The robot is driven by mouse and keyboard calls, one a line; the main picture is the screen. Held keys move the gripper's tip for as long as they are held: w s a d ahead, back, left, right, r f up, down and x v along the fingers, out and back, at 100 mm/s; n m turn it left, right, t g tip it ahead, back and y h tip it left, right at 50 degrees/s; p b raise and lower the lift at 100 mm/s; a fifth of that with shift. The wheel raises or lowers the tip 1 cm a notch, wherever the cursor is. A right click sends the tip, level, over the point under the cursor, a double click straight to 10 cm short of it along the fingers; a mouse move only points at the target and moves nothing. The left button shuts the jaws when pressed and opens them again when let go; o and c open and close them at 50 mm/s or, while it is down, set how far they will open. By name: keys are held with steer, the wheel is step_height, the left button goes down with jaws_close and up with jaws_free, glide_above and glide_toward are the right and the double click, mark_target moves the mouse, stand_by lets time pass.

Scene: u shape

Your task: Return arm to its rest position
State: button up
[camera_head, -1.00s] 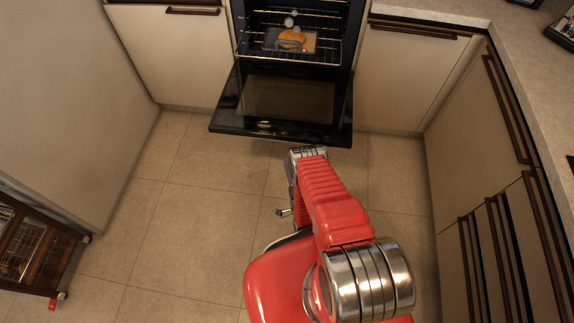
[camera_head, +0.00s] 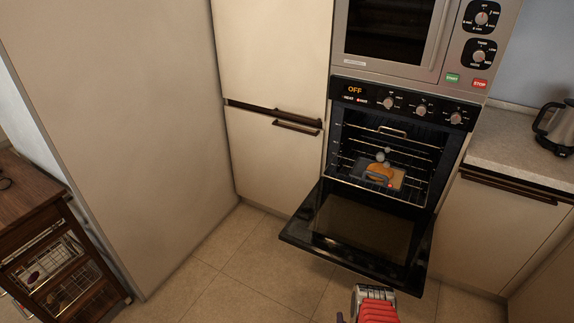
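The end of my red arm (camera_head: 376,304) shows at the bottom edge, low in front of the open oven door. The fingers of my gripper are not clearly visible, so I cannot tell whether it is open or shut. Most of the arm is below the picture. The oven (camera_head: 398,130) stands behind it with its dark door (camera_head: 362,228) folded down. Inside, a tray (camera_head: 392,172) with an orange-brown food item (camera_head: 380,171) sits on a wire rack. The oven display reads OFF.
A microwave (camera_head: 390,30) is above the oven. A kettle (camera_head: 556,128) stands on the right counter (camera_head: 520,152). A tall pale panel (camera_head: 110,120) and a wooden cart (camera_head: 55,255) are at left. Tiled floor (camera_head: 245,270) is clear.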

steer(key=s+a+r+n+g+y, duration=0.15)
steer(key=r+n+g, duration=0.45)
steer(key=r, duration=1.1)
steer(key=s+r+n+g+h, duration=0.15)
steer(key=r+n+g, duration=0.45)
steer(key=r, duration=1.2)
steer(key=s+a+r+t, duration=0.1)
steer(key=s+r, duration=0.5)
steer(key=r, duration=0.7)
steer(key=s+a+r+n+t, duration=0.1)
steer(key=s+r, duration=0.6)
steer(key=r, duration=0.7)
steer(key=s+a+r+n+t+y, duration=0.1)
steer(key=s+r, duration=0.5)
steer(key=r, duration=0.8)
steer(key=shift+s+a+r+t, duration=0.2)
steer(key=shift+a+t, duration=0.3)
steer(key=shift+a, duration=0.75)
steer(key=shift+f, duration=0.1)
